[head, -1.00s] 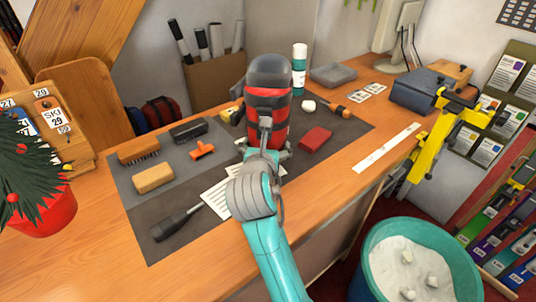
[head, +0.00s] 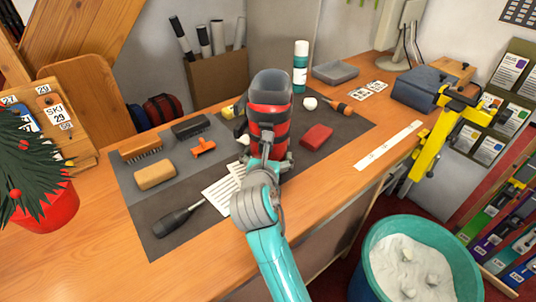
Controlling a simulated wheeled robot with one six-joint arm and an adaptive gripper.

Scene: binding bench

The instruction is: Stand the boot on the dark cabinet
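The boot (head: 268,122), dark grey with red bands, is in the middle of the head view, over the dark mat. Its top opening faces up and slightly toward me. My gripper (head: 270,160) is at the near side of the boot's lower part and appears shut on it; the fingertips are mostly hidden. The boot's foot is hidden behind my gripper, so I cannot tell whether it touches the mat. I cannot make out a dark cabinet in this view.
The dark mat (head: 190,240) holds brushes, a red block (head: 316,137), a tan block (head: 155,175) and a screwdriver (head: 185,215). A teal bottle (head: 300,70) stands behind the boot. A yellow clamp (head: 430,150) and a teal bin (head: 375,265) are at right. Bare bench shows at front left.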

